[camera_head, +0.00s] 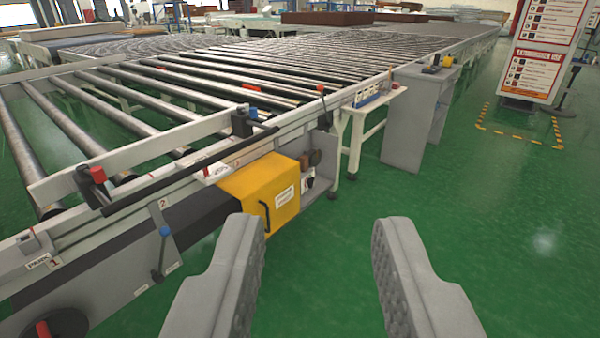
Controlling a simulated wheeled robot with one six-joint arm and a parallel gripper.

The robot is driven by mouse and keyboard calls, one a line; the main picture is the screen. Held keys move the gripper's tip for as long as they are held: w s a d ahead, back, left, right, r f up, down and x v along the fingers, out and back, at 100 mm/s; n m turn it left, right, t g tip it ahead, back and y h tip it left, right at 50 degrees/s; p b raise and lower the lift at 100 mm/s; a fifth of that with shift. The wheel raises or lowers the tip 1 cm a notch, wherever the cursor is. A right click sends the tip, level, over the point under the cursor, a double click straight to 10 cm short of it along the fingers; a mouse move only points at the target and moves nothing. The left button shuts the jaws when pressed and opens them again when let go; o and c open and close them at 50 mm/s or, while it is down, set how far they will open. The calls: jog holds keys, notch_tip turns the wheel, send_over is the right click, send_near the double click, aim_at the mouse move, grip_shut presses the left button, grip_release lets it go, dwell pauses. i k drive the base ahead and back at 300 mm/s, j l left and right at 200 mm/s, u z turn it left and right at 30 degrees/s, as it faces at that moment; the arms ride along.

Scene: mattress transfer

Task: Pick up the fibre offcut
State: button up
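My gripper (318,240) is in the lower middle of the view. Its two grey padded fingers are wide apart, with only green floor between their tips. It is open and empty. I cannot make out anything that is clearly the fibre offcut. A small red-orange spot (250,87) shows on the rollers, but it is too small to identify.
A long roller conveyor (185,72) runs from the left to the back right. A yellow box (262,190) is on its near side. A grey cabinet (412,120) stands beside it. A sign stand (540,55) is at upper right. The green floor (500,220) at right is clear.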

aim_at(302, 159)
jog(key=i, duration=1.1)
jog(key=i+j, duration=0.15)
jog(key=i, duration=1)
